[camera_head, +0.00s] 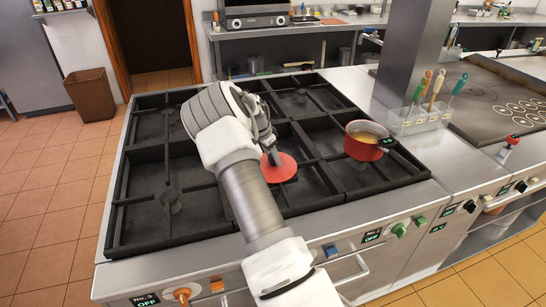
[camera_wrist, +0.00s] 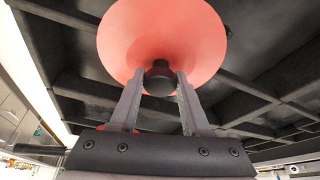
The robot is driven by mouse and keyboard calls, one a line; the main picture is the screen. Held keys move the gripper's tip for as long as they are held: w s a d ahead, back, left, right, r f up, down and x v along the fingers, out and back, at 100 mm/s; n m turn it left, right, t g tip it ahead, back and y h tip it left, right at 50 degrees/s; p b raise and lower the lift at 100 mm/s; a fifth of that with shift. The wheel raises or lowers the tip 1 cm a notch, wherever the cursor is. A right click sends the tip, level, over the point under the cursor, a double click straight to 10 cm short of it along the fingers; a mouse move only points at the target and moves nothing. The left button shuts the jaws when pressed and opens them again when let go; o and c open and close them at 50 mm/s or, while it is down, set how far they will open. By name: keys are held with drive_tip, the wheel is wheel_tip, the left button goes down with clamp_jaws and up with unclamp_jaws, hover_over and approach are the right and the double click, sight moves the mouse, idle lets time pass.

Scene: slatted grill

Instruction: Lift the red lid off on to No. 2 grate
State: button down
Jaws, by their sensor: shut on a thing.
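The round red lid (camera_head: 279,168) is in the middle section of the black slatted grill, left of the red pot. My gripper (camera_head: 272,154) is shut on the lid's dark knob. In the wrist view the two fingers (camera_wrist: 160,82) pinch the knob, with the lid (camera_wrist: 162,35) beyond them. I cannot tell whether the lid touches the bars or hangs just above them. The red pot (camera_head: 364,148) stands uncovered on the right section, with yellowish contents showing. The grate (camera_head: 318,198) runs under and around the lid.
A steel pillar (camera_head: 412,55) and a holder with several coloured-handled utensils (camera_head: 422,120) stand right of the pot. Control knobs (camera_head: 398,230) line the front edge. The left grate section (camera_head: 150,205) is bare. A flat griddle (camera_head: 490,105) lies at the right.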

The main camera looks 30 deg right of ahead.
drive_tip(key=shift+f, duration=0.15)
drive_tip(key=shift+c, duration=1.4)
unclamp_jaws()
drive_tip(key=b+v, duration=0.1)
drive_tip(key=v, duration=1.6)
drive_tip(key=shift+r, duration=0.25)
drive_tip(key=shift+s+a, duration=0.1)
